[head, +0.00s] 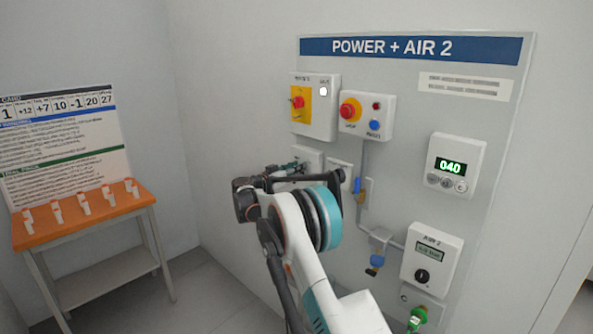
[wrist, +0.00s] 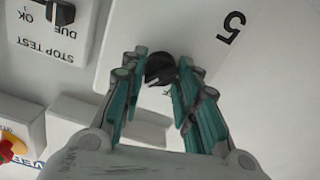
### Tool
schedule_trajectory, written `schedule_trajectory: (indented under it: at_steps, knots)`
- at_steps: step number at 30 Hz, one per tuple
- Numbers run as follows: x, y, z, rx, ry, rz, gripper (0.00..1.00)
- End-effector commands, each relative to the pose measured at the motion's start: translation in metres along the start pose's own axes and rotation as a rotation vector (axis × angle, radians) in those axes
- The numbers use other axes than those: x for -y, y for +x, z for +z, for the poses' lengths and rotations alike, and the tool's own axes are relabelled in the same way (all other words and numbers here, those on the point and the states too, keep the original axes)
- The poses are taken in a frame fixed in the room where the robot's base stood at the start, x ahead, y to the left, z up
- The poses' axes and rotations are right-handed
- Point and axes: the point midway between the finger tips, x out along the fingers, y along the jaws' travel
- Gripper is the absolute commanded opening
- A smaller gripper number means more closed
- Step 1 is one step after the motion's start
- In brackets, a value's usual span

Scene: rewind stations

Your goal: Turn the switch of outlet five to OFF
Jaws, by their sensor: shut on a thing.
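The switch of outlet five is a small round black knob (wrist: 158,67) on a pale plate marked 5 (wrist: 231,27), seen upside down in the wrist view. A white mark shows on the knob's lower side in that view. My gripper (wrist: 161,65) has its teal fingers on both sides of the knob and is shut on it. In the head view my gripper (head: 296,166) reaches the panel below the yellow and red switch box. There the knob is hidden by my gripper, and no ON or OFF lettering is readable.
The POWER + AIR 2 panel (head: 420,100) carries an emergency-stop box (head: 366,116), a 040 display (head: 457,163), and a dial box (head: 431,261). In the wrist view a STOP TEST box (wrist: 50,30) is close by. An orange-topped table (head: 84,215) stands left.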

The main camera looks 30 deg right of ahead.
Motion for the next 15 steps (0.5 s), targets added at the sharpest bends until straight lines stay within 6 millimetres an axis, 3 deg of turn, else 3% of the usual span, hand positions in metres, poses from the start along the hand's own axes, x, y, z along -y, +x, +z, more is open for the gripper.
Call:
schedule_trajectory:
  at_steps: [15]
  knots:
    - [0.0022,-0.0003,-0.0001,0.0,-0.479,-0.001,0.05]
